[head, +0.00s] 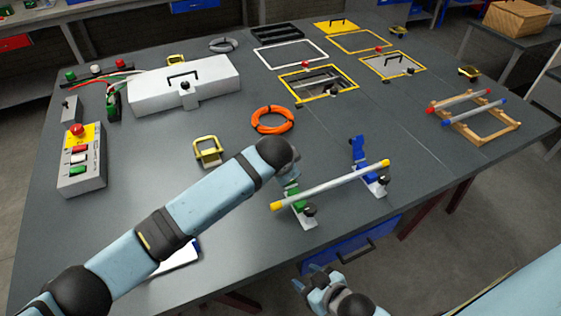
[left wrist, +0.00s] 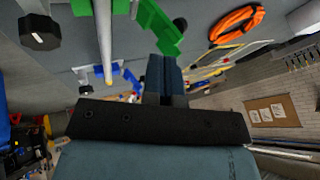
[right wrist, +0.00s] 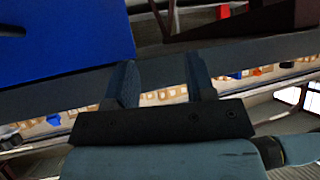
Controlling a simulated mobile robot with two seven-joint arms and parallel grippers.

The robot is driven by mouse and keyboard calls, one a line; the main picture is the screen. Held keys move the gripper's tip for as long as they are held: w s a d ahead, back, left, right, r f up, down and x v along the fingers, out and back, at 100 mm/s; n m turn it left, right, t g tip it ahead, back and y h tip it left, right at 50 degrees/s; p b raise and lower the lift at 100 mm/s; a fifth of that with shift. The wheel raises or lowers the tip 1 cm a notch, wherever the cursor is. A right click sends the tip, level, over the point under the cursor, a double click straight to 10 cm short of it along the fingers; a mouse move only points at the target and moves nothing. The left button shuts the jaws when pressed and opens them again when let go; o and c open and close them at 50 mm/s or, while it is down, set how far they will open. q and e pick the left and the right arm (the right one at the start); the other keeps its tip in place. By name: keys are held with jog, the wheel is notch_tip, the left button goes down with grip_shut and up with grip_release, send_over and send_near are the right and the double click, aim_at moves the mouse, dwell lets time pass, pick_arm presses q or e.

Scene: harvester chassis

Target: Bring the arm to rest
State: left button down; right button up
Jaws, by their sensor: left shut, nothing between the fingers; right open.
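My left arm (head: 200,205) reaches across the table from the left. Its gripper is mostly hidden behind the wrist in the head view, near the green clamp. In the left wrist view the left gripper (left wrist: 166,75) is shut with its fingers together and nothing between them. A white rod with yellow ends (head: 330,186) lies across a green clamp stand (head: 298,208) and a blue clamp stand (head: 370,170), just right of the left gripper. My right gripper (head: 309,281) is open and empty, off the table's front edge; its spread fingers also show in the right wrist view (right wrist: 162,80).
A blue drawer (head: 350,250) is beneath the front edge.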

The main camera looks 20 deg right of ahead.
pick_arm(q)
jog(key=v, duration=0.8)
pick_arm(e)
jog(key=shift+f, duration=0.15)
